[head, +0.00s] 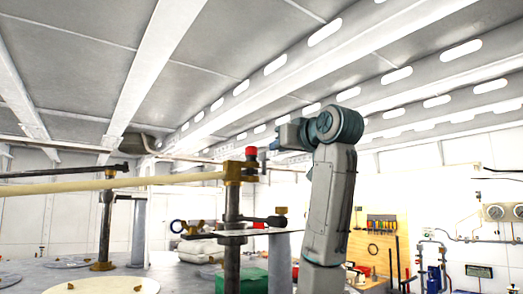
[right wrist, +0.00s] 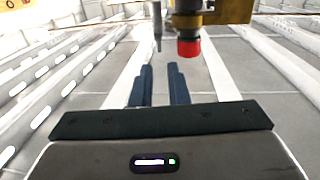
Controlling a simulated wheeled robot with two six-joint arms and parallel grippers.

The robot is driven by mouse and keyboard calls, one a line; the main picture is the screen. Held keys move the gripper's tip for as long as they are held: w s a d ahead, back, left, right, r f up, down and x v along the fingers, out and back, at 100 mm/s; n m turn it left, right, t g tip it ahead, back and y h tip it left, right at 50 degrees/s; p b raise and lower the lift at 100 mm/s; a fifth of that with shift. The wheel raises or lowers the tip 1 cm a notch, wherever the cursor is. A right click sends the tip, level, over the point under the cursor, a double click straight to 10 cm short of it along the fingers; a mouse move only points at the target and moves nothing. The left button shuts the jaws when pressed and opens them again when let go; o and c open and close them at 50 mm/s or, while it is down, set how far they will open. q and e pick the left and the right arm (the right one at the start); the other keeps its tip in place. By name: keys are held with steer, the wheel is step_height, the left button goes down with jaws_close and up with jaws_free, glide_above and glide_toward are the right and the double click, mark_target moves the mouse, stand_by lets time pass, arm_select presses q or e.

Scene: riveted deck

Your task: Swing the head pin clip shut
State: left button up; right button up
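A brass fitting (head: 238,172) with a red cap (head: 251,153) sits at the top of a dark upright post (head: 232,225). In the right wrist view the red cap (right wrist: 189,48) and brass piece (right wrist: 228,12) show at the top, just beyond the fingers. A thin grey rod (right wrist: 157,25) is beside them. I cannot tell which part is the head pin clip. My right gripper (head: 278,136) reaches left, above and right of the red cap. Its two dark fingers (right wrist: 160,86) are slightly apart with nothing between them. My left gripper is out of view.
A long cream pole (head: 120,185) runs left from the brass fitting. A second post (head: 105,230) stands at left. A dark arm with a brass end (head: 270,220) sticks out lower on the near post. A green box (head: 240,278) is below. Open space lies above the fitting.

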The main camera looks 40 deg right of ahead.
mark_target(264, 153)
steer(key=p+x, duration=0.3)
steer(key=x, duration=0.5)
steer(key=shift+w+p, duration=0.1)
steer(key=shift+p, duration=0.25)
steer(key=shift+w+d, duration=0.1)
steer(key=shift+w, duration=0.2)
steer(key=shift+s, duration=0.1)
steer(key=shift+s, duration=0.1)
jaws_close()
